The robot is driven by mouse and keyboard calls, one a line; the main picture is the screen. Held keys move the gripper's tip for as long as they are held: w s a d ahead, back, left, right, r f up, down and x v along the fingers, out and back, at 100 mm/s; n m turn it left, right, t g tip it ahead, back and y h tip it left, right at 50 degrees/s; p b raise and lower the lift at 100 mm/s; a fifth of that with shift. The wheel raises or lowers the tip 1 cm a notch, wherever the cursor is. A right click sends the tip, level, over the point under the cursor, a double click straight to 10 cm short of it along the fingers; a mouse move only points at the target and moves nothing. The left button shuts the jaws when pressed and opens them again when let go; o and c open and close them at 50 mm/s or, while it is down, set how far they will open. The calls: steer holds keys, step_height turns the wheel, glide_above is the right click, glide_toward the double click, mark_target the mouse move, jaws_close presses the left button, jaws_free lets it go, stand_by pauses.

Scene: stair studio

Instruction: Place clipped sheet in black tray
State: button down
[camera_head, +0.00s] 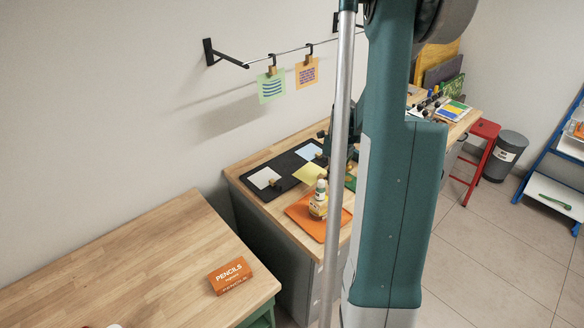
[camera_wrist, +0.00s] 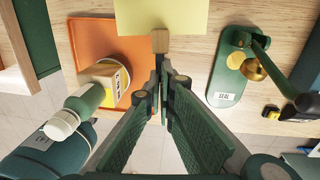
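The yellow sheet (camera_wrist: 165,15) with a wooden clip (camera_wrist: 160,42) is at the top of the wrist view. My gripper (camera_wrist: 162,62) has its fingertips together at the clip's lower end, and the sheet extends ahead of it. In the head view the yellow sheet (camera_head: 308,173) is seen by the right edge of the black tray (camera_head: 284,163); whether it touches the tray is unclear. A white sheet (camera_head: 264,178) with a clip and a pale blue sheet (camera_head: 308,151) lie in the tray. My arm hides the gripper in the head view.
An orange tray (camera_head: 306,222) with a bottle (camera_head: 319,200) stands in front of the black tray. A green seal press (camera_wrist: 228,75) is at right in the wrist view. Clipped green (camera_head: 270,88) and orange (camera_head: 307,73) sheets hang from a wall rail above.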

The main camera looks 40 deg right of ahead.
mark_target(310, 173)
steer(key=shift+s+d+r+m, duration=0.1)
steer(key=shift+s+d+m, duration=0.25)
steer(key=shift+s, duration=0.15)
steer(key=shift+s+d+m, duration=0.25)
steer(key=shift+s+m, duration=0.1)
steer(key=shift+s, duration=0.1)
steer(key=w, duration=0.6)
steer(key=w+f, duration=0.1)
steer(key=w, duration=1.2)
steer(key=shift+w+f, duration=0.3)
steer(key=shift+f, duration=0.75)
